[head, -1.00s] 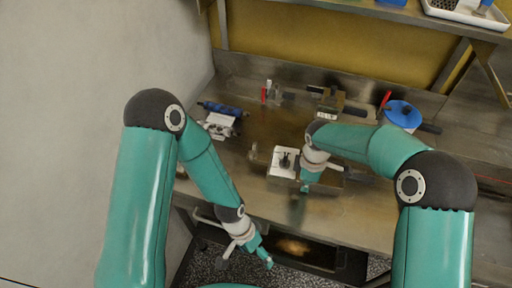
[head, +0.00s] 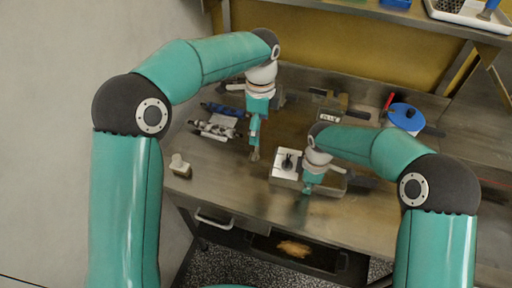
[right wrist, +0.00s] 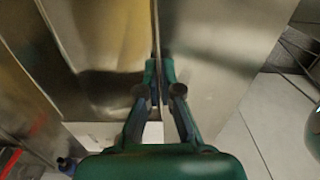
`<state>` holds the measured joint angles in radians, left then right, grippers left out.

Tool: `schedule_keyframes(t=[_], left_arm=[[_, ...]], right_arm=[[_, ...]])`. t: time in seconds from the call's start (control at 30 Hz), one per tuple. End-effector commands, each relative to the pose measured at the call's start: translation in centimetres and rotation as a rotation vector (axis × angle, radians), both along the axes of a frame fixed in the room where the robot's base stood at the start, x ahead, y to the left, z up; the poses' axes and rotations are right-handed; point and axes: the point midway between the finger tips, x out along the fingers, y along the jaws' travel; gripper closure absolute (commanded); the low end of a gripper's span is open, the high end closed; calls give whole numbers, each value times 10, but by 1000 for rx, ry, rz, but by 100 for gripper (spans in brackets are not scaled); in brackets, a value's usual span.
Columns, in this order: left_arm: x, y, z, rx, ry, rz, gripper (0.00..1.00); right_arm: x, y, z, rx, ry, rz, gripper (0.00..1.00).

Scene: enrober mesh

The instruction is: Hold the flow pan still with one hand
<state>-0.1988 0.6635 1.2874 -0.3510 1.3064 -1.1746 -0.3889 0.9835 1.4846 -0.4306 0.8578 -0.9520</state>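The flow pan (head: 332,186), which I take to be the shallow metal box at the middle of the bench, has a white block with a dark knob (head: 287,161) at its left end. My right gripper (head: 305,189) reaches down at its front wall. In the right wrist view my right gripper (right wrist: 160,78) has its fingers drawn together on a thin upright metal edge, which looks like the pan wall. My left gripper (head: 255,153) points down above the bench, left of the pan and apart from it. Its fingers are too small to tell their opening.
A silver and blue set of parts (head: 217,127) lies at the left. A small pale block (head: 180,165) sits by the left bench edge. A blue disc (head: 406,117) and a red-handled tool (head: 389,101) are at the right back. The bench front left is clear.

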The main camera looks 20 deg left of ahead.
Motion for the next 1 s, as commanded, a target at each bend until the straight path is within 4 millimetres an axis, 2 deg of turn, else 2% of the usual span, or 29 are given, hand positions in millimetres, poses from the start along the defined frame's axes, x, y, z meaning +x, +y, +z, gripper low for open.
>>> schedule_keyframes(t=[0.1, 0.23, 0.37, 0.7, 0.83, 1.0], left_arm=[[8, 11, 7, -1, -22, 3, 8], [10, 13, 0, 0, -24, 2, 8], [9, 13, -20, 1, -23, 3, 8], [9, 13, -83, 0, -22, 4, 8], [9, 12, -99, 0, -24, 4, 8], [9, 12, -108, -1, -26, 4, 8]], right_arm=[[0, 0, 0, 0, 0, 0, 100], [0, 0, 0, 0, 0, 0, 100], [0, 0, 0, 0, 0, 0, 100], [0, 0, 0, 0, 0, 0, 100], [0, 0, 0, 0, 0, 0, 100], [0, 0, 0, 0, -1, 0, 100]])
